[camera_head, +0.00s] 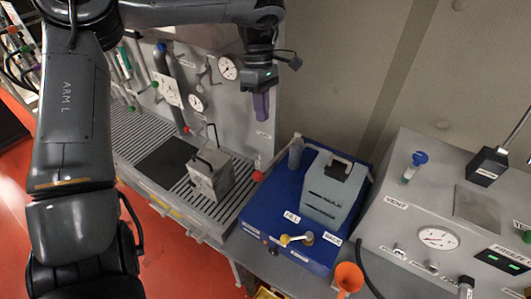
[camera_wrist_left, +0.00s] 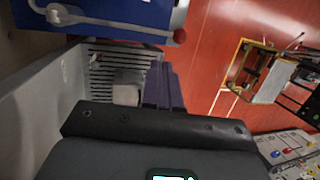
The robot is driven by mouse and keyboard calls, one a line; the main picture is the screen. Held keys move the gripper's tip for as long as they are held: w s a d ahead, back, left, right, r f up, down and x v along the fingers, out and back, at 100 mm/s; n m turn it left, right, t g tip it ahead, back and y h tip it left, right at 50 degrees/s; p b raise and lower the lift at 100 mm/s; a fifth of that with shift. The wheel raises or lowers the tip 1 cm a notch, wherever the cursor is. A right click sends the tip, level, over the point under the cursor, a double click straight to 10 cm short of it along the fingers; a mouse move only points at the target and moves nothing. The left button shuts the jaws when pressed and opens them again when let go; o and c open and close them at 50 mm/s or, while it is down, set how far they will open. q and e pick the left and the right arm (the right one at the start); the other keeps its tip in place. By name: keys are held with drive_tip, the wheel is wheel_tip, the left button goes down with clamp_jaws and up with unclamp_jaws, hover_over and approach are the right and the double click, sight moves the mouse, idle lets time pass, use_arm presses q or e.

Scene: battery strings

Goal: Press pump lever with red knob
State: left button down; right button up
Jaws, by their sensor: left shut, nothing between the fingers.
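The pump is a blue base (camera_head: 262,212) carrying a grey-blue box (camera_head: 332,200) with a dark handle on top. Its grey lever ends in a red knob (camera_head: 257,176) at the base's left edge. In the left wrist view the lever (camera_wrist_left: 105,24) runs along the blue base to the red knob (camera_wrist_left: 180,36) at the top. My left gripper (camera_head: 262,107), with purple fingers, is shut and empty. It hangs above and behind the red knob in the head view, apart from it. Its fingers (camera_wrist_left: 163,88) point toward the knob side in the wrist view. My right gripper is out of view.
A metal block (camera_head: 210,175) with a handle stands on the slotted bench left of the pump. A gauge panel (camera_head: 405,215) stands to the right. An orange funnel (camera_head: 348,278) is in front. The wall with gauges (camera_head: 228,68) lies behind my left gripper.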

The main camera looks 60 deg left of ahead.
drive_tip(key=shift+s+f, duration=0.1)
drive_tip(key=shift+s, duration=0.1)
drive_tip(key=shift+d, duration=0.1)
use_arm(q)
approach(266, 166)
drive_tip(key=x, duration=0.6)
drive_tip(key=shift+d+f+p, duration=0.2)
drive_tip(key=shift+f+p, duration=0.15)
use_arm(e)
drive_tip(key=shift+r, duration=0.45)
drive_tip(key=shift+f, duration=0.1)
